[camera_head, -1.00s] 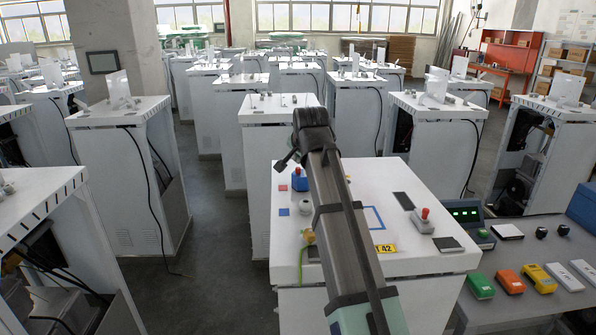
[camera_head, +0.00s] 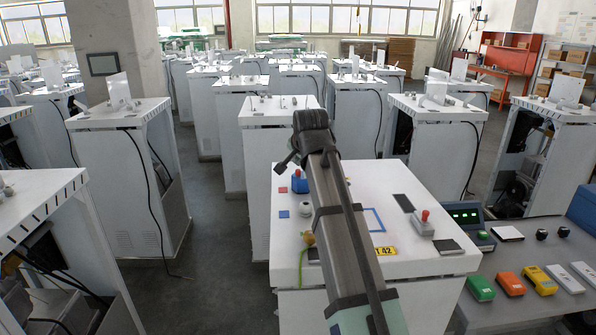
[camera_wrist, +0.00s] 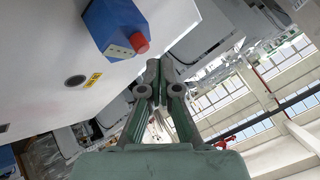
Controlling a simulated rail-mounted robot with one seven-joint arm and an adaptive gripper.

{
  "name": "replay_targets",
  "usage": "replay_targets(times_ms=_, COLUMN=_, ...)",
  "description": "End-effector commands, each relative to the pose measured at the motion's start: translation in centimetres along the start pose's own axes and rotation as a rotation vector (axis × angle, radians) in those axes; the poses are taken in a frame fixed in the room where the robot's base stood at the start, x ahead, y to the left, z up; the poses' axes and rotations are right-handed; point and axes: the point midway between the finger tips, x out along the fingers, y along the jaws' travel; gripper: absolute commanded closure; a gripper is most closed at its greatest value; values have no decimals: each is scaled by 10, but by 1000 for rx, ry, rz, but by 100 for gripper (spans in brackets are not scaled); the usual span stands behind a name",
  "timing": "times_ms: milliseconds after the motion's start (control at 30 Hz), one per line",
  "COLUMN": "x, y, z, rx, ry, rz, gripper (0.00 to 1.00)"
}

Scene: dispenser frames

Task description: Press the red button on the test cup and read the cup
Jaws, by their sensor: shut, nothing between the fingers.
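A blue box with a red button (camera_wrist: 140,42) on its face shows in the wrist view (camera_wrist: 112,22), at the upper left on a white surface. In the head view a blue box (camera_head: 300,184) with a red top stands on the white cabinet, left of my arm. I cannot tell which is the test cup. My gripper (camera_wrist: 157,68) is shut and empty, apart from the blue box and to the lower right of its button.
The white cabinet top (camera_head: 345,250) carries flat pads, a blue square outline and a yellow label (camera_head: 385,251). A grey table (camera_head: 530,258) at right holds a green-lit meter (camera_head: 465,216) and several coloured devices. More white cabinets stand behind and at left.

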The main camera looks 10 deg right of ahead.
Motion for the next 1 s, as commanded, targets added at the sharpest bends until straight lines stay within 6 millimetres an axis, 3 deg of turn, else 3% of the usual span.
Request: replay_targets(times_ms=1000, x=6, y=4, z=4, rx=0, ry=0, rz=0, gripper=100)
